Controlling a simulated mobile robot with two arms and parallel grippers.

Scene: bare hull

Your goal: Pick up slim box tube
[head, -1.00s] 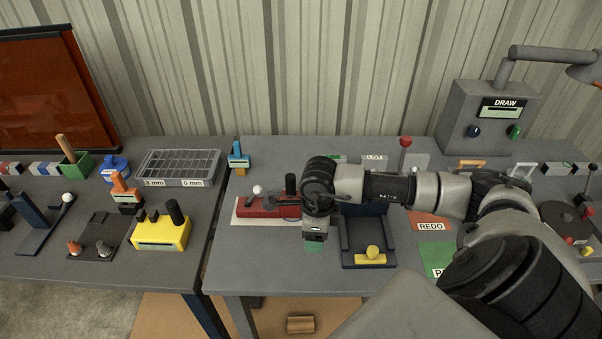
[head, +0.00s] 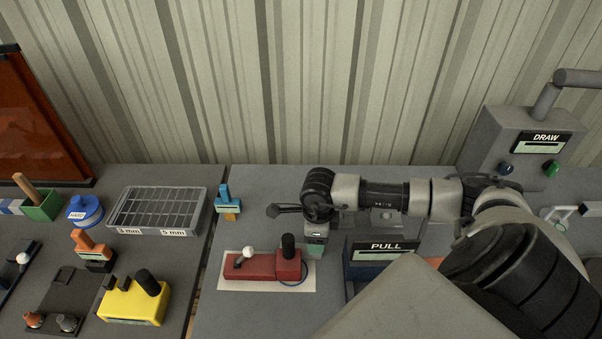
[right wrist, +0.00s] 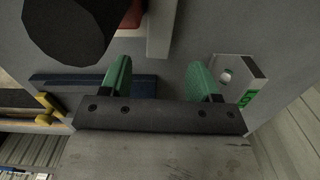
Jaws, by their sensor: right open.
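My right gripper (head: 315,250) hangs pointing down over the right table, just right of the red fixture. In the right wrist view, its two green fingers (right wrist: 163,80) are wide apart with nothing between their tips. A light grey bar (right wrist: 161,28) enters at the top of that view, beyond the fingers and apart from them. I cannot tell whether this bar is the slim box tube, and I cannot pick the tube out in the head view. My left gripper is not in view.
The red fixture (head: 262,266) with a black knob is close to my right gripper. The PULL sign (head: 386,250) stands right of it. A grey block with a green label (right wrist: 238,78) lies by one finger. A partitioned tray (head: 165,207) and yellow block (head: 133,306) occupy the left table.

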